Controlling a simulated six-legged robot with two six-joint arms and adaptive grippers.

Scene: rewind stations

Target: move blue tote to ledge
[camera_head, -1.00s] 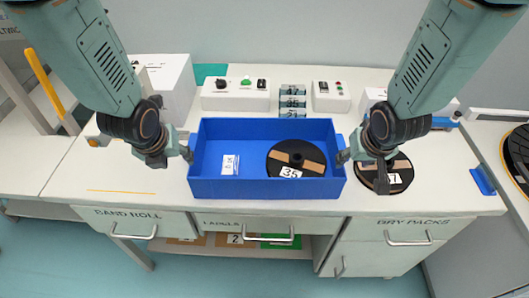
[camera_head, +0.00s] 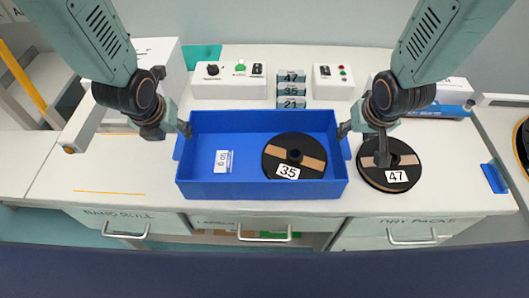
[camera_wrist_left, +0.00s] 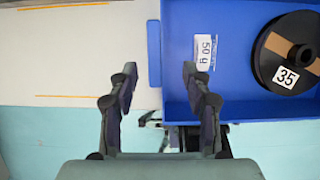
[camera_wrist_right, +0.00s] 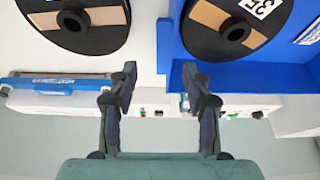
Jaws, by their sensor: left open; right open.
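The blue tote (camera_head: 262,190) stands on the white bench in the head view. It holds a black reel labelled 35 (camera_head: 294,156) and a small white 50 g packet (camera_head: 222,161). My left gripper (camera_head: 185,128) is open at the tote's left end. In the left wrist view, the tote's left handle tab (camera_wrist_left: 154,55) lies between the open fingers (camera_wrist_left: 160,72). My right gripper (camera_head: 343,130) is open at the right end. In the right wrist view, the right handle tab (camera_wrist_right: 164,45) lies between the open fingers (camera_wrist_right: 160,72). I cannot make out which surface is the ledge.
A reel labelled 47 (camera_head: 390,176) lies close to the tote's right. Several numbered boxes (camera_head: 291,90) and button panels (camera_head: 230,82) stand behind it. A white machine (camera_head: 150,60) stands at back left. The bench (camera_head: 110,170) left of the tote is mostly clear.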

